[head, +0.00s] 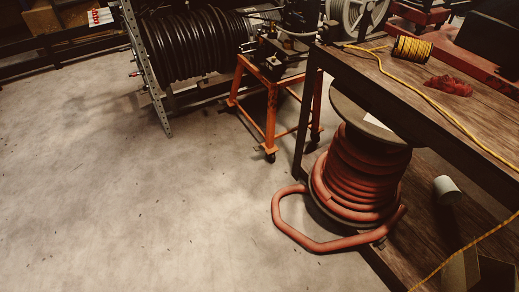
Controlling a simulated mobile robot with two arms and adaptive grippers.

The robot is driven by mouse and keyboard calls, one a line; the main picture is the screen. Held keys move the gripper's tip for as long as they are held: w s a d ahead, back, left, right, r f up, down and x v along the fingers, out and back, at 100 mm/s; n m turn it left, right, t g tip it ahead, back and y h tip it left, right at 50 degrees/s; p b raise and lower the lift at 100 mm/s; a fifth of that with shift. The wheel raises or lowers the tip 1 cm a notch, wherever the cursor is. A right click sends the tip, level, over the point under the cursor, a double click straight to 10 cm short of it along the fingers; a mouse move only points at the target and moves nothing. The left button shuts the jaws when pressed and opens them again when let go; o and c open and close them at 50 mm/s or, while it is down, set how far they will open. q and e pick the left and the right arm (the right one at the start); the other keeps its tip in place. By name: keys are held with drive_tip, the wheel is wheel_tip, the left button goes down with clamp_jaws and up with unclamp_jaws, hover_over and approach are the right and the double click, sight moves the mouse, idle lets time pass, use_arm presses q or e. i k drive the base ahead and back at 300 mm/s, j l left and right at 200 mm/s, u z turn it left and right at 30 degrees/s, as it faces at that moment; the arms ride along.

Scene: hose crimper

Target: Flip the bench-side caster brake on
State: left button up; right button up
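An orange wheeled stand (272,108) carries a dark machine, which looks like the hose crimper (270,58), in the upper middle of the head view. A small dark caster (270,157) shows under its front leg. Another dark caster (315,137) shows under the right leg, close beside the bench leg. The brake levers are too small and dark for me to tell their position. Neither of my grippers is in view.
A wooden bench (470,115) stands at the right, its dark leg (308,125) near the stand. A red hose reel (360,175) rests beside it, with a hose loop (300,235) on the floor. A black hose reel (195,45) stands behind left. The grey floor (120,190) at left is clear.

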sight(257, 148)
drive_tip(key=i+j+z, duration=0.1)
drive_tip(key=z, duration=0.6)
drive_tip(key=i+j+z, duration=0.15)
drive_tip(key=i+j, duration=0.15)
drive_tip(key=i+j+z, duration=0.35)
drive_tip(key=i+j, duration=0.2)
drive_tip(key=j, duration=0.3)
drive_tip(key=i+j+z, duration=0.15)
drive_tip(key=j, duration=0.25)
drive_tip(key=i+j, duration=0.2)
drive_tip(key=j, duration=0.15)
drive_tip(key=i+j, duration=0.2)
drive_tip(key=j, duration=0.15)
drive_tip(key=i+j, duration=0.15)
drive_tip(key=j, duration=0.2)
